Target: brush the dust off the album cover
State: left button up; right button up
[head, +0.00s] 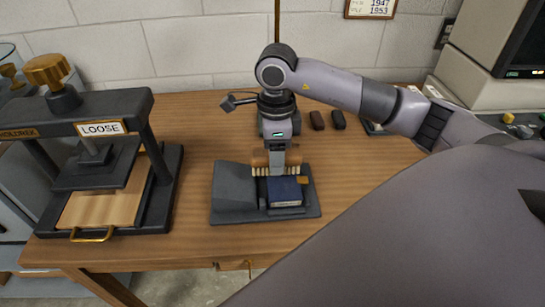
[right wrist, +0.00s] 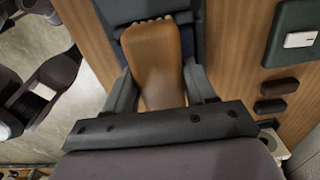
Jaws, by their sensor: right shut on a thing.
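The album (head: 285,190) is a small dark blue book with pale page edges. It lies on a dark grey stand (head: 232,216) with a raised block on its left, in the middle of the table. My right gripper (head: 277,160) points down and is shut on a brush with a brown wooden handle (right wrist: 155,65) and cream bristles (head: 262,171). The bristles are at the album's far edge; I cannot tell if they touch the cover. Dust on the cover is too small to make out. My left gripper is not in view.
A black press (head: 110,103) with a "LOOSE" sign stands at the left of the wooden table (head: 195,130). Two small dark brown objects (head: 317,120) (head: 338,119) and a dark green object (right wrist: 292,35) lie to the right. A grey monitor (head: 490,60) stands at the back right.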

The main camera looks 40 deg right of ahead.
notch_tip(320, 180, up, 2)
jog(key=shift+r+p, duration=0.1)
jog(key=shift+p, duration=0.35)
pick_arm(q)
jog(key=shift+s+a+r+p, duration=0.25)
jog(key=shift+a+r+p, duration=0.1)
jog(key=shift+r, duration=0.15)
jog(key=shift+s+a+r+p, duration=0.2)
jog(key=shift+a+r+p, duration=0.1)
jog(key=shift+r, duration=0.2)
pick_arm(e)
jog(key=shift+r, duration=1)
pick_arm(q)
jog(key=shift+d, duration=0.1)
